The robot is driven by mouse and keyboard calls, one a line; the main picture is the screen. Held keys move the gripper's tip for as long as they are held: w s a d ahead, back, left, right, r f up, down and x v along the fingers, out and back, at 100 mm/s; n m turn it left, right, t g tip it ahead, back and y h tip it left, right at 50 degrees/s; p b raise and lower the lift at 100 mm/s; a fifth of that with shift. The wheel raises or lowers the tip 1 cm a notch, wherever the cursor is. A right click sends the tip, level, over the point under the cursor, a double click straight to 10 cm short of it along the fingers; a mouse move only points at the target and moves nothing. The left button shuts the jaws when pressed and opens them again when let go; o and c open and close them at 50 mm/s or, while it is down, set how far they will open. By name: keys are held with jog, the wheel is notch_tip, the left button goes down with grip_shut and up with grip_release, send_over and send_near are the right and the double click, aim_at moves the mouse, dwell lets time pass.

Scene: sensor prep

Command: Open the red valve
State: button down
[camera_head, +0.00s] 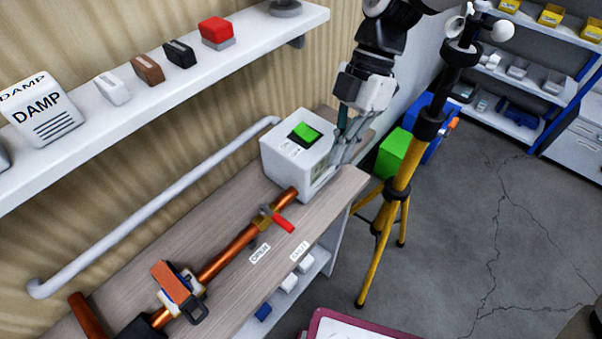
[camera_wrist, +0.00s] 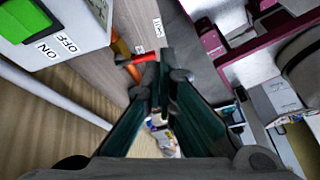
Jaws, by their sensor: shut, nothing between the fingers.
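The red valve (camera_head: 284,222) is a small red lever on a brass fitting on a copper pipe (camera_head: 227,253) that runs along the bench. The lever points out across the pipe toward the bench's front edge. Two white labels, one reading OPEN (camera_head: 259,253), lie on the bench beside it. My gripper (camera_head: 340,160) points down beside the right side of the white switch box, apart from the valve. In the wrist view my gripper's fingertips (camera_wrist: 164,70) are together and empty. The red lever (camera_wrist: 142,57) shows just left of and beyond them, partly covered.
The white box (camera_head: 285,150) with a green switch (camera_head: 304,135) stands beside my gripper. An orange-handled clamp or valve (camera_head: 172,282) sits farther along the pipe. A wall shelf (camera_head: 150,97) overhangs the bench. A yellow tripod (camera_head: 400,185) stands close at right.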

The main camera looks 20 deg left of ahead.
aim_at(286, 222)
jog(key=a+n+g+y, duration=0.1)
jog(key=a+n, duration=0.2)
jog(key=shift+s+a+r, duration=0.1)
jog(key=shift+s+a, duration=0.05)
jog(key=p+x, duration=0.3)
jog(key=x, duration=1)
jog(key=shift+s, duration=0.1)
jog(key=shift+s+a+f, duration=0.1)
jog(key=shift+s+f, duration=0.1)
jog(key=shift+f, duration=0.25)
jog(key=shift+s+m, duration=0.2)
jog(key=shift+m, duration=0.1)
